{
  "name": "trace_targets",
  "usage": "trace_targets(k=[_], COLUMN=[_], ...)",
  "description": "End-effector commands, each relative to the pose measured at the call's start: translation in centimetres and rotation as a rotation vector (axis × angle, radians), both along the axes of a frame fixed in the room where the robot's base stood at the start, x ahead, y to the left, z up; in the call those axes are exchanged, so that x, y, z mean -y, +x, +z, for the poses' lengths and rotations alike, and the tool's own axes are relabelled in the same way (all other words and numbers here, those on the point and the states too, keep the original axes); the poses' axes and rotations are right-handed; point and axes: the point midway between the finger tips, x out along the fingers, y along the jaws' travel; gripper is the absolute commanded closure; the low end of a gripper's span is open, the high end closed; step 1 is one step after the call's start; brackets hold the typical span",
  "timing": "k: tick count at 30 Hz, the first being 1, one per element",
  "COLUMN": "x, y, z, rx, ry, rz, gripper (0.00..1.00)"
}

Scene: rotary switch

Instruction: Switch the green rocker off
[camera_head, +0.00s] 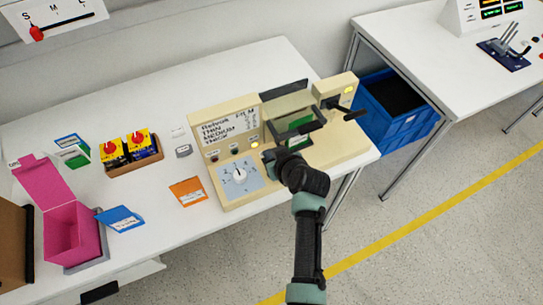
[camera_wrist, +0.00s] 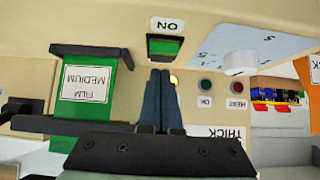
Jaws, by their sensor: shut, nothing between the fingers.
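The green rocker (camera_wrist: 165,46) sits in a black frame on the beige machine, beside a label that reads ON upside down in the wrist view. Its face is green with a dark band along one edge. My gripper (camera_wrist: 161,74) is shut and empty, its fingertips close to the rocker. I cannot tell whether they touch it. In the head view my gripper (camera_head: 269,156) is at the front of the machine (camera_head: 335,150), and the rocker is hidden behind my gripper and arm.
A white rotary dial (camera_head: 239,174) is left of my gripper. A black-framed holder with a green film pack (camera_head: 299,124) is behind it. Red and green buttons (camera_wrist: 237,87) and a black lever (camera_head: 354,115) are nearby. Orange card (camera_head: 188,191) lies on the table at left.

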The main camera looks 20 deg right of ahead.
Motion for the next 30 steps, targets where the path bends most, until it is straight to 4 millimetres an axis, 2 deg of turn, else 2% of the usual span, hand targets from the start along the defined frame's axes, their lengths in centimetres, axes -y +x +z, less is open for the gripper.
trace_targets(k=[11,30], x=[0.1,0.3], y=[-0.6,-8.3], z=[0.5,7.1], rx=[0.001,0.001], ry=[-0.001,-0.001], rz=[-0.001,-0.002], gripper=[1.00,1.00])
